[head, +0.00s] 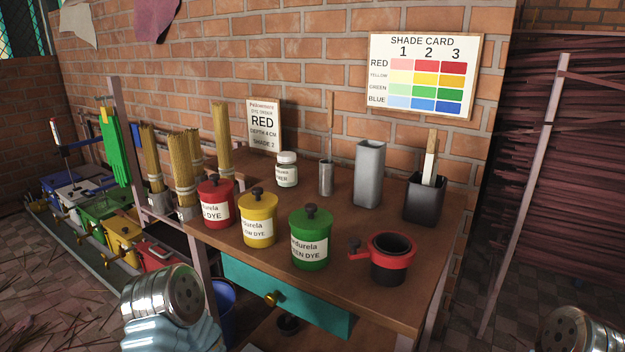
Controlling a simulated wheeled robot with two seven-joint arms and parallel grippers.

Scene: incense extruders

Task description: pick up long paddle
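A black square holder (425,203) stands at the right end of the wooden table, with flat wooden paddle-like sticks (431,155) upright in it, one pale and one darker. Their lower ends are hidden inside. A small metal cup (326,178) further left holds a thin upright wooden stick (330,115). I cannot tell for certain which of these is the long paddle. My grippers are not in view; only shiny metal parts of my arms show at the bottom left and bottom right, well short of the holders.
On the wooden table (345,290) stand red (217,190), yellow (259,207) and green (309,225) dye jars, a red-rimmed black pot (388,270), a tall grey container (369,175) and a white jar (287,176). Incense bundles stand left. A brick wall closes the back.

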